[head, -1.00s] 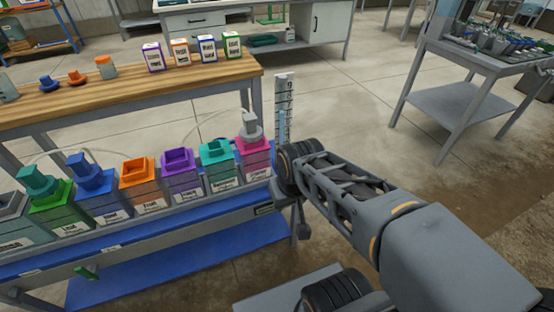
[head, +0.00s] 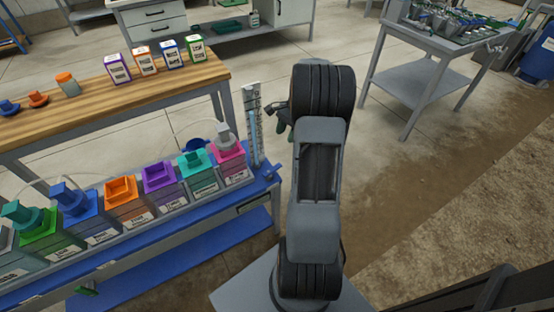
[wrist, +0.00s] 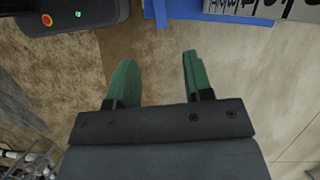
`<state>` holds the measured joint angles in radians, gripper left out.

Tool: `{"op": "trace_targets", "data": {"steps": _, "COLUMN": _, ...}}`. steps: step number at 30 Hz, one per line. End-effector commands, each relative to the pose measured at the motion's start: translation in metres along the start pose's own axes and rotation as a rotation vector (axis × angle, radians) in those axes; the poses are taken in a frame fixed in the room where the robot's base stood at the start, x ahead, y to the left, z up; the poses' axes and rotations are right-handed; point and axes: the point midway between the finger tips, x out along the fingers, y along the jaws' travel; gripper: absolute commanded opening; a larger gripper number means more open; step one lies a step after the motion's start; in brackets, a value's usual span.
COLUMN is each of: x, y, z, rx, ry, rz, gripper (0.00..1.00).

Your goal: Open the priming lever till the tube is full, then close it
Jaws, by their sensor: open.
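The upright tube with a numbered white scale (head: 254,125) stands at the right end of the bottle row. A pale blue column shows in its lower part; the exact level is too small to read. A small blue lever-like part (head: 271,172) sits at the skid's right end, below the tube; I cannot tell its position. My gripper (wrist: 158,78) has two green fingers, apart with nothing between them. In the head view it is partly hidden behind my arm, right of the tube and apart from it. The wrist view looks down on floor, with a blue edge beyond the fingers.
Several coloured bottles, including a pink-topped one (head: 228,155), stand on the blue skid (head: 235,205). A wooden bench (head: 100,100) with small boxes is behind. A grey cart (head: 415,85) stands at the back right. Floor between is clear.

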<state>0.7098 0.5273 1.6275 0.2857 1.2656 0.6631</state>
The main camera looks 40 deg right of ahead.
Motion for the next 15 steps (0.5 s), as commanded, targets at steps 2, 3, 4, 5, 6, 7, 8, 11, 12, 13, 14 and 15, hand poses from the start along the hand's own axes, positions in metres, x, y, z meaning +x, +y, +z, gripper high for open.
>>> {"op": "trace_targets", "data": {"steps": 2, "x": 0.005, "y": 0.001, "z": -0.006, "rx": 0.027, "ry": -0.013, "rz": -0.002, "gripper": 0.47}}
{"op": "trace_targets", "data": {"steps": 3, "x": 0.010, "y": 0.001, "z": -0.008, "rx": 0.034, "ry": -0.015, "rz": -0.003, "gripper": 0.47}}
{"op": "trace_targets", "data": {"steps": 4, "x": 0.014, "y": 0.001, "z": -0.009, "rx": 0.037, "ry": -0.017, "rz": -0.003, "gripper": 0.47}}
{"op": "trace_targets", "data": {"steps": 5, "x": 0.019, "y": 0.001, "z": -0.009, "rx": 0.038, "ry": -0.017, "rz": -0.003, "gripper": 0.47}}
{"op": "trace_targets", "data": {"steps": 6, "x": 0.026, "y": 0.001, "z": -0.009, "rx": 0.038, "ry": -0.018, "rz": -0.002, "gripper": 0.47}}
{"op": "trace_targets", "data": {"steps": 7, "x": 0.032, "y": 0.001, "z": -0.009, "rx": 0.038, "ry": -0.018, "rz": -0.002, "gripper": 0.47}}
{"op": "trace_targets", "data": {"steps": 8, "x": 0.038, "y": 0.001, "z": -0.009, "rx": 0.037, "ry": -0.018, "rz": -0.001, "gripper": 0.47}}
{"op": "trace_targets", "data": {"steps": 11, "x": 0.058, "y": 0.002, "z": -0.008, "rx": 0.036, "ry": -0.017, "rz": 0.000, "gripper": 0.47}}
{"op": "trace_targets", "data": {"steps": 12, "x": 0.066, "y": 0.001, "z": -0.008, "rx": 0.036, "ry": -0.016, "rz": -0.001, "gripper": 0.47}}
{"op": "trace_targets", "data": {"steps": 13, "x": 0.072, "y": 0.001, "z": -0.008, "rx": 0.036, "ry": -0.017, "rz": -0.001, "gripper": 0.47}}
{"op": "trace_targets", "data": {"steps": 14, "x": 0.077, "y": 0.001, "z": -0.008, "rx": 0.036, "ry": -0.017, "rz": -0.001, "gripper": 0.47}}
{"op": "trace_targets", "data": {"steps": 15, "x": 0.085, "y": 0.001, "z": -0.008, "rx": 0.035, "ry": -0.016, "rz": -0.002, "gripper": 0.47}}
